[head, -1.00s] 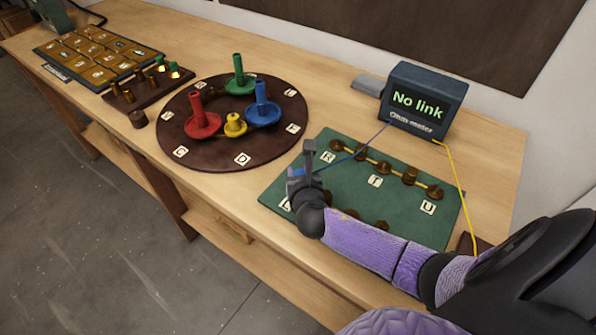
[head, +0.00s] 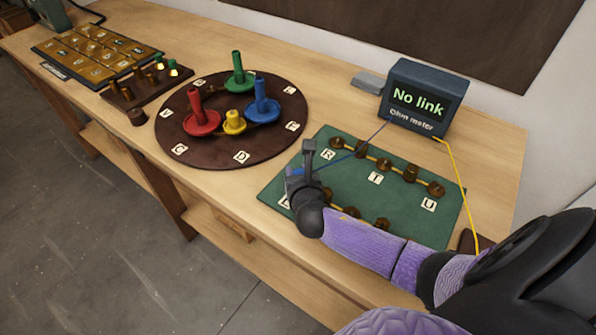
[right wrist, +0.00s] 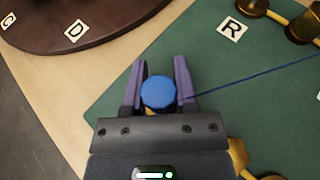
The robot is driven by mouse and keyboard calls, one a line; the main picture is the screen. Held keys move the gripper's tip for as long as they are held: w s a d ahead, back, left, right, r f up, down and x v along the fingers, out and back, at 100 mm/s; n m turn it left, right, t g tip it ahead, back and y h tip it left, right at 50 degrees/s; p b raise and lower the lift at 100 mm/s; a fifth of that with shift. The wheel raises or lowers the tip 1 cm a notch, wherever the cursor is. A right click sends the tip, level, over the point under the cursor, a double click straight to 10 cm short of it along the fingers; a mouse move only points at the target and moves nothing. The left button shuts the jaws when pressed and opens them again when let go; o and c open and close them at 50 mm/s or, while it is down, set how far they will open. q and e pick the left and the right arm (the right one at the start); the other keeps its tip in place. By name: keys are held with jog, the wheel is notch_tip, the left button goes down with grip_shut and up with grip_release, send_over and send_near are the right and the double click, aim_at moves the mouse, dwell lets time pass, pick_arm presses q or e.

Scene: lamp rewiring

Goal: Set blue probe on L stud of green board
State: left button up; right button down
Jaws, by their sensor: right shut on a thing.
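My right gripper (head: 300,176) is shut on the blue probe (right wrist: 160,91) above the near left corner of the green board (head: 402,190). The wrist view shows the probe's round blue top between the purple fingers of the gripper (right wrist: 160,74). A blue wire runs from the probe to the ohm meter (head: 424,97), which reads "No link". The L label (head: 284,202) is partly covered by my gripper. A bit of brass shows just below the probe in the wrist view; whether the probe touches a stud is hidden. My left gripper is not in view.
Several brass studs stand on the board, some joined by yellow strips. The R label (head: 327,155) is behind my gripper. A round dark turntable (head: 205,150) with red, green, blue and yellow pieces lies to the left. A yellow wire (head: 459,180) runs down from the meter.

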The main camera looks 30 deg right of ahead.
jog(key=shift+s+f, duration=0.15)
jog(key=shift+f, duration=0.35)
jog(key=shift+a+f, duration=0.1)
jog(key=shift+f, duration=0.05)
jog(key=c, duration=0.6)
grip_release()
jog(key=shift+s, duration=0.1)
jog(key=shift+c, duration=0.2)
jog(key=o, duration=0.3)
jog(key=shift+f, duration=0.1)
jog(key=shift+s+a+r+p, duration=0.25)
jog(key=shift+s+r+p, duration=0.05)
jog(key=shift+s, duration=0.1)
jog(key=p+v, duration=0.1)
jog(key=v, duration=0.3)
jog(key=r+p+v, duration=0.1)
jog(key=p+v, duration=0.1)
jog(key=v, duration=0.3)
jog(key=shift+w, duration=0.2)
